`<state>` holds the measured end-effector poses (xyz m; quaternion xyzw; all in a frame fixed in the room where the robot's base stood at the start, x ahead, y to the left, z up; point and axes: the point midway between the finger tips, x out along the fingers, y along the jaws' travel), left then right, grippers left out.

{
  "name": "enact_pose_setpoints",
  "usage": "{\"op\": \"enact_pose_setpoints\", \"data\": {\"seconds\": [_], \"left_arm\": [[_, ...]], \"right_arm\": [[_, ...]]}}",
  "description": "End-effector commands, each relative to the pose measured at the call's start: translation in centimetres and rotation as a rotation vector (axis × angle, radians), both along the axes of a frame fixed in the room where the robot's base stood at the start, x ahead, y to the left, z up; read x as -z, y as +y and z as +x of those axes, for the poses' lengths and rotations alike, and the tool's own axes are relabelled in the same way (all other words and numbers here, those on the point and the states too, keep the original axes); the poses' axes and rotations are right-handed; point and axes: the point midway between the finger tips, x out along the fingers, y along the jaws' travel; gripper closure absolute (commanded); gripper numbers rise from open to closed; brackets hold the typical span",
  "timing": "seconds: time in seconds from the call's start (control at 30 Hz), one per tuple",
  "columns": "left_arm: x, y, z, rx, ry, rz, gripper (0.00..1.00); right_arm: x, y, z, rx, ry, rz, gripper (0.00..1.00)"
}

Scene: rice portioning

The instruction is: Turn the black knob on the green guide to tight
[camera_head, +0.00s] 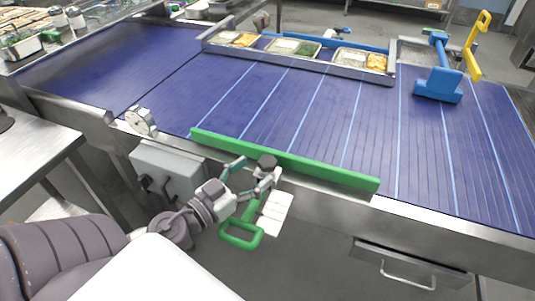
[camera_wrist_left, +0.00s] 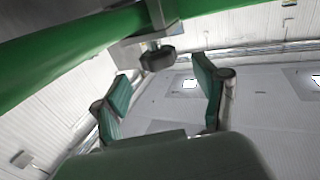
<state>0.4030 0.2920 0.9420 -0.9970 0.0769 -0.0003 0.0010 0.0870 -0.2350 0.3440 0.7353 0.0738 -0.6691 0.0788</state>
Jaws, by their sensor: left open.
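The green guide (camera_head: 310,170) is a long bar along the near edge of the blue conveyor; it also crosses the top left of the left wrist view (camera_wrist_left: 60,55). The black knob (camera_head: 267,161) sits on its near side, around the middle of the bar. In the left wrist view the knob (camera_wrist_left: 157,59) is dark and lobed, below a metal bracket. My left gripper (camera_head: 258,171) is open at the knob. In the left wrist view its fingers (camera_wrist_left: 161,72) stand apart, one on each side of the knob, with visible gaps. My right gripper is not in view.
A green looped handle (camera_head: 242,237) and a white piece (camera_head: 275,213) are below my left gripper. A grey box (camera_head: 165,170) is on the conveyor's near side. Food pans (camera_head: 295,47) line the far side.

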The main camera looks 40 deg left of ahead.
Motion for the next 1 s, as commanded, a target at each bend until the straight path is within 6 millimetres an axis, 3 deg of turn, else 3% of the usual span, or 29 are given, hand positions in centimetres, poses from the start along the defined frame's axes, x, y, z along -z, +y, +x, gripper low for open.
{"op": "enact_pose_setpoints", "data": {"seconds": [0.1, 0.3, 0.77, 1.0], "left_arm": [[-0.5, -0.3, 2.0, 0.003, -0.004, -0.002, 0.28], [-0.3, -0.6, 4.1, -0.001, -0.002, -0.003, 0.28], [0.1, -0.8, 5.1, 0.0, 0.001, -0.003, 0.28], [0.1, -0.8, 5.1, 0.0, 0.001, -0.003, 0.65]], "right_arm": [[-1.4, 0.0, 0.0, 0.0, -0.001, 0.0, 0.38], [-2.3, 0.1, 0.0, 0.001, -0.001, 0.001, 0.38], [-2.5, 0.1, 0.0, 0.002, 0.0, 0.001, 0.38], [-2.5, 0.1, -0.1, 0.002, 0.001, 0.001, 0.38]]}}
